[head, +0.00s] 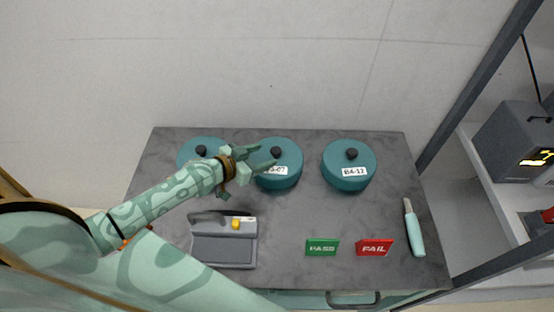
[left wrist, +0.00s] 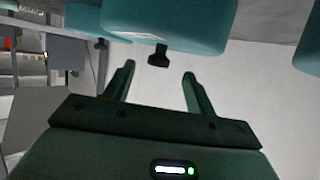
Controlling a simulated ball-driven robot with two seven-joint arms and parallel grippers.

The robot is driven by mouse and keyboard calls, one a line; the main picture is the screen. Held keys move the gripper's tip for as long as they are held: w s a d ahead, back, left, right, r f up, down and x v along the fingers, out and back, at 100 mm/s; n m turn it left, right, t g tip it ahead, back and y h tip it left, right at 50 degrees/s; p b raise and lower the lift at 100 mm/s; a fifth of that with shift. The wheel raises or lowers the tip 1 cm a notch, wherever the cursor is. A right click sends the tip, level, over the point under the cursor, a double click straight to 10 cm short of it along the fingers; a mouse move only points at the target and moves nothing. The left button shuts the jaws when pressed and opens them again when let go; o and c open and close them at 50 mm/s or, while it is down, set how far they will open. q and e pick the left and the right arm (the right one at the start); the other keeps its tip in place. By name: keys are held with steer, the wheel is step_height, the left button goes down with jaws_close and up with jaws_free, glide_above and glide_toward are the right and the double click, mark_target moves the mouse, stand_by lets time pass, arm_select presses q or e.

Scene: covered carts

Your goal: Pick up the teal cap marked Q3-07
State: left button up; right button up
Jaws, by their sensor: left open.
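The teal cap marked Q3-07 (head: 286,179) is the middle of three round teal caps on the grey cart top. Its black knob (head: 276,152) stands up at its centre, and my gripper hides the start of its label. My left gripper (head: 266,155) is open and empty at this cap's left side, fingers pointing toward the knob. In the left wrist view, turned over, a teal cap (left wrist: 165,28) fills the top. Its black knob (left wrist: 158,55) shows between and just beyond the open fingertips (left wrist: 159,71), with no visible contact. My right gripper is out of view.
A partly hidden teal cap (head: 190,150) is at left; the cap marked B4-12 (head: 349,158) is at right. In front are a grey device with a yellow button (head: 223,252), a green PASS sign (head: 322,247), a red FAIL sign (head: 374,247) and a pale-handled tool (head: 414,235).

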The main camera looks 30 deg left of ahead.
mark_target(272, 153)
arm_select(q)
steer(key=b+x, duration=0.1)
steer(key=x, duration=0.5)
steer(key=shift+w+d+f, duration=0.1)
steer(key=shift+d, duration=0.05)
steer(key=shift+c, duration=1.2)
steer(key=c, duration=0.8)
